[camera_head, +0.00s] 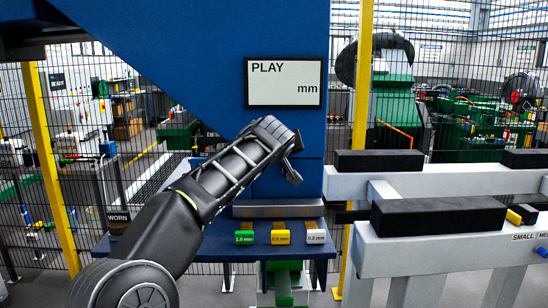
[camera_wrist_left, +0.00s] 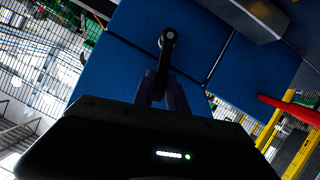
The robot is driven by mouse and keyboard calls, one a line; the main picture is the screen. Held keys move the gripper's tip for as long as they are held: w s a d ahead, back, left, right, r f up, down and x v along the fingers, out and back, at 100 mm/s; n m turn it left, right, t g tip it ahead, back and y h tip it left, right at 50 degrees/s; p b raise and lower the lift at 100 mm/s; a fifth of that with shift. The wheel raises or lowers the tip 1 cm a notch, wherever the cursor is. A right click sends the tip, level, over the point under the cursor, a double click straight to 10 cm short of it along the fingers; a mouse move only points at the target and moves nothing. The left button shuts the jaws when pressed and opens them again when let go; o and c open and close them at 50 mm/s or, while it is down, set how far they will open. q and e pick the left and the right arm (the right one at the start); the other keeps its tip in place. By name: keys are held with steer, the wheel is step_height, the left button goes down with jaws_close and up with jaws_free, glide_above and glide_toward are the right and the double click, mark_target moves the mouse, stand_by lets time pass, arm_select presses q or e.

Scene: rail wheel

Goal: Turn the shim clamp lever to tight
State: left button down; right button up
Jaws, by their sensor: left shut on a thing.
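The shim clamp lever (camera_wrist_left: 168,48) is a short dark bar with a round pivot end, set against the blue panel in the left wrist view. My left gripper (camera_wrist_left: 163,92) is shut on the lever, with a finger on each side of its lower part. In the head view my left arm reaches in from the lower left, and the left gripper (camera_head: 288,148) is in front of the blue machine. The lever is mostly hidden there by the gripper, and I cannot read any tight mark. My right gripper is not in view.
A display (camera_head: 285,82) reading "PLAY mm" hangs above. Below the gripper are a grey metal bar (camera_head: 278,211) and shims labelled 1.0 mm (camera_head: 244,238), 0.5 mm (camera_head: 281,237) and 0.2 mm (camera_head: 315,236). A grey rack (camera_head: 430,262) with black pads stands at right.

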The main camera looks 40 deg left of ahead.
arm_select(q)
steer(key=shift+w+d+r+m+g+y+p, duration=0.15)
steer(key=shift+w+d+m+g+y, duration=0.15)
steer(key=shift+d+m, duration=0.25)
steer(key=shift+w+d+f+m+g+y+p, duration=0.1)
steer(key=shift+w+d+m+g+y+p, duration=0.2)
steer(key=shift+m, duration=0.35)
steer(key=shift+d, duration=0.1)
steer(key=c, duration=1.3)
jaws_free()
steer(key=shift+w+r, duration=0.1)
steer(key=shift+c, duration=0.2)
steer(key=b+v, duration=0.2)
steer(key=v, duration=0.6)
steer(key=shift+b, duration=0.3)
